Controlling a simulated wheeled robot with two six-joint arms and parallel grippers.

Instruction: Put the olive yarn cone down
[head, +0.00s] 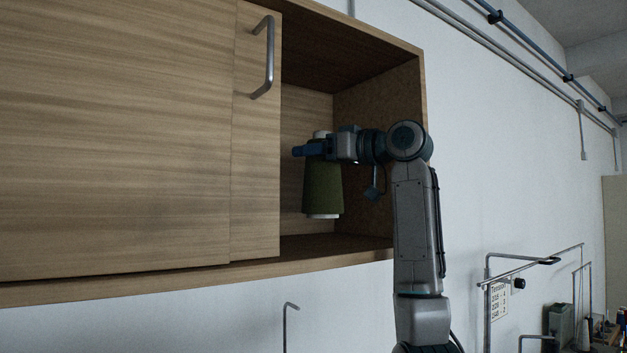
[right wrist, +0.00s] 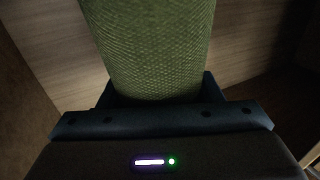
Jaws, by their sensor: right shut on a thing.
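The olive yarn cone (head: 322,190) is upright in the open right part of the wooden wall cabinet. Its white base shows at the bottom and a white tip at the top. My right gripper (head: 308,149) is shut on the cone's upper part. The cone's base appears a little above the cabinet floor (head: 330,245), but contact is hard to judge. In the right wrist view the cone (right wrist: 150,45) fills the space between the fingers. My left gripper is not in view.
A wooden sliding door (head: 257,150) with a metal handle (head: 268,57) stands just left of the cone. The cabinet's right side wall (head: 408,90) is close to my right arm. Metal hooks and rails (head: 530,262) are on the wall at lower right.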

